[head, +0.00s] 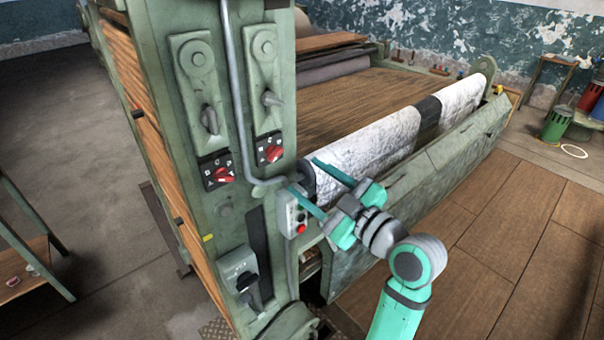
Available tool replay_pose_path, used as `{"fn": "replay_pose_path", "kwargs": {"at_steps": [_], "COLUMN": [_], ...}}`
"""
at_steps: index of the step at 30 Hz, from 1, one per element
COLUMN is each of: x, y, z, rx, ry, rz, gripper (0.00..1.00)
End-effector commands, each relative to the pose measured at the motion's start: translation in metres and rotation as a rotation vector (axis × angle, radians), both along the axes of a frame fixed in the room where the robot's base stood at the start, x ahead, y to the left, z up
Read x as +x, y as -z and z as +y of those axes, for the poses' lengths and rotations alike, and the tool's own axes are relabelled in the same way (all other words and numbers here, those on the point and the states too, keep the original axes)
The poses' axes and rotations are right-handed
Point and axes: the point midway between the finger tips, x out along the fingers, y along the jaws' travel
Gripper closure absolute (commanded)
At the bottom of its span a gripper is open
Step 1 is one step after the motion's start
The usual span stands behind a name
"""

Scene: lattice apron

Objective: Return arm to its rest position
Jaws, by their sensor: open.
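My gripper (310,183) is at the end of my teal and grey arm (405,262), which reaches up from the lower right. Its two teal fingers are spread wide apart with nothing seen between them. The fingers point left, toward the green machine's end post and a small grey control box (292,214) with a red button. One finger overlaps this box in the picture, and the other overlaps the near end of the white roll (365,150). I cannot tell whether either finger touches anything.
The green machine post (215,90) carries levers, two red rotary switches (222,174) and a lower black-handled switch (247,284). A green metal apron (440,160) runs below the roll. The wooden floor (500,240) at right is clear. A small table (25,265) stands at left.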

Motion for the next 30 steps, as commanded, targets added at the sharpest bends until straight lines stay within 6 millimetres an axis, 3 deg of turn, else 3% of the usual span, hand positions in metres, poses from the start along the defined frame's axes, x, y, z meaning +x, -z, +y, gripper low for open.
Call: {"fn": "replay_pose_path", "kwargs": {"at_steps": [17,22,30], "x": [-0.001,0.003,-0.005], "y": [0.006,0.042,0.134], "z": [0.000,0.003,0.010], "rx": [0.015,0.114,0.323], "ry": [0.008,0.070,0.239], "rz": [0.009,0.064,0.189], "gripper": [0.47,0.47,0.47]}}
